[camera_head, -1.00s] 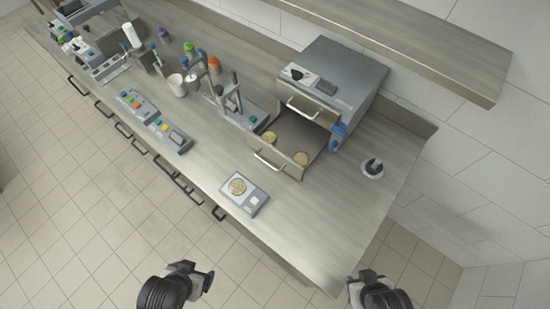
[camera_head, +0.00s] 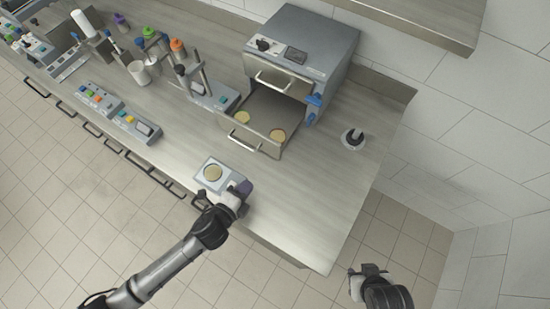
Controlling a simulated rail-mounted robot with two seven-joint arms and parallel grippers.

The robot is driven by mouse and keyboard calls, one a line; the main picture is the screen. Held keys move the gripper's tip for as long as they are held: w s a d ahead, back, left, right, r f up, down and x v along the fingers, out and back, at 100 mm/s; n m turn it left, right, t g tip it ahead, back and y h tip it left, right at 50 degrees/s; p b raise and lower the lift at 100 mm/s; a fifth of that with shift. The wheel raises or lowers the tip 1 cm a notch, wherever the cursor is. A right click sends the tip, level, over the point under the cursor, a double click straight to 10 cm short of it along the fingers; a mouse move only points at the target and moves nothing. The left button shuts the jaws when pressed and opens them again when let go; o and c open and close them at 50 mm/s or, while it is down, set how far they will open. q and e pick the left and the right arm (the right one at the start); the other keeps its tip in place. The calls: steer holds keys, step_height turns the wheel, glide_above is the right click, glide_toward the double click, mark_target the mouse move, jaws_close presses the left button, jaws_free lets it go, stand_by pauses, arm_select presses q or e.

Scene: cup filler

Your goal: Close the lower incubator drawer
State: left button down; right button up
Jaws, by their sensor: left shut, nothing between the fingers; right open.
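The incubator (camera_head: 318,42) stands at the back right of the bench. Its lower drawer (camera_head: 262,116) is pulled out toward the front and has a bar handle (camera_head: 243,141) on its front. My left gripper (camera_head: 240,188) is shut and empty, over the front edge of the bench beside the scale, short of the drawer handle. My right gripper (camera_head: 366,269) is open and empty, off the bench at the lower right.
A small scale (camera_head: 208,171) with a round dish on its plate sits close to my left gripper. A round black-handled item (camera_head: 353,138) stands right of the incubator. Bottles, stands and a button panel (camera_head: 119,111) fill the left. The bench's right front is clear.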

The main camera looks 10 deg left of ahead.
mark_target(274, 153)
arm_select(q)
steer(key=x, duration=0.8)
steer(key=r+x, duration=0.1)
steer(key=x, duration=0.3)
steer(key=shift+d+b, duration=0.1)
steer(key=shift+b, duration=0.2)
steer(key=shift+x, duration=0.9)
arm_select(e)
steer(key=shift+d+f, duration=0.1)
steer(key=shift+f, duration=0.2)
arm_select(q)
steer(key=shift+r, duration=0.15)
steer(key=shift+w, duration=0.15)
